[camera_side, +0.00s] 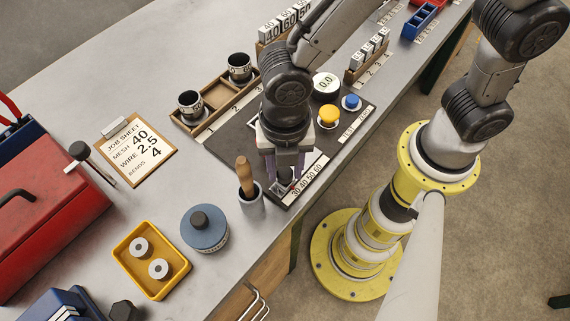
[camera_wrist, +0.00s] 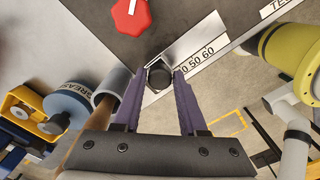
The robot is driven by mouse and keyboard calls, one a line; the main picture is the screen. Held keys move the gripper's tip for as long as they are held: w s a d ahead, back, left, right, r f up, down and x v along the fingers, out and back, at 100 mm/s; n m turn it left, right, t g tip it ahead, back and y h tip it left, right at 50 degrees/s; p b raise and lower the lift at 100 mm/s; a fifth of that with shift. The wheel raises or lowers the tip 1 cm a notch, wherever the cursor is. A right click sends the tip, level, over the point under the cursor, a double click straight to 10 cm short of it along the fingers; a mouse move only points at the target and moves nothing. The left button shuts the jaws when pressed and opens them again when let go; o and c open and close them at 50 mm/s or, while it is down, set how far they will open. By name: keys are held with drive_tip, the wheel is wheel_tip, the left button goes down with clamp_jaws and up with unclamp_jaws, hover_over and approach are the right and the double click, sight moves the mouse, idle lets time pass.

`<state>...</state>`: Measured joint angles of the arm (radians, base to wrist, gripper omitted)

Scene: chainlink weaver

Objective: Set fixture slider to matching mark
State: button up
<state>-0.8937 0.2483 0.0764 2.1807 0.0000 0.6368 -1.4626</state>
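The fixture slider, a dark round knob (camera_wrist: 159,75) on a pale metal carriage, shows in the wrist view at the left end of a white scale strip (camera_wrist: 197,59). The strip's legible marks are 50 and 60, with a partly covered number before them; it also shows in the side view (camera_side: 311,175). My gripper (camera_wrist: 158,74) points down over the slider, its two purple fingers apart on either side of the knob. Small gaps seem to show beside the knob. The slider's own mark is hidden. The job sheet (camera_side: 136,153) reads mesh 40, wire 2.5, bends 4.
A grey cup with a wooden-handled tool (camera_side: 246,178) stands just left of my gripper. A blue round tin (camera_side: 205,230) and a yellow tray (camera_side: 150,258) lie farther left. Yellow (camera_side: 328,116) and blue (camera_side: 351,102) buttons stand behind to the right. The table's front edge is close.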

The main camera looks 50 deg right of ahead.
clamp_jaws()
idle(1.1)
